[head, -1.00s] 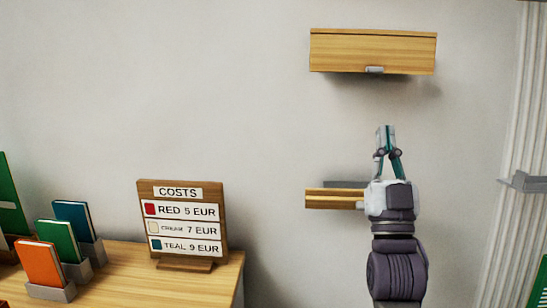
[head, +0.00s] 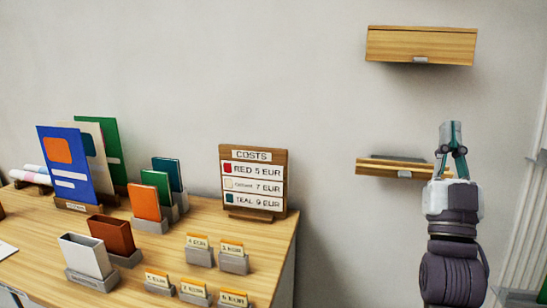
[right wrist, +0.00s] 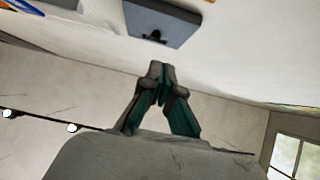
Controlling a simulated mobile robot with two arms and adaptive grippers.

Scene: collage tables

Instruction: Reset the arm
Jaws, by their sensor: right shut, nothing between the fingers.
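My right gripper (head: 450,136) is raised at the right of the head view, fingers pointing up, in front of the lower wall shelf (head: 385,168). It covers the right end of that shelf. In the right wrist view the gripper (right wrist: 160,72) shows with its fingertips together and nothing between them. My left gripper is in neither view.
A wooden table (head: 225,262) at the left bears a costs sign (head: 253,181), colored cards in holders, a blue board (head: 62,165) and several small price cards. An upper wooden wall box (head: 420,45) hangs at the right. The wall between sign and shelves is bare.

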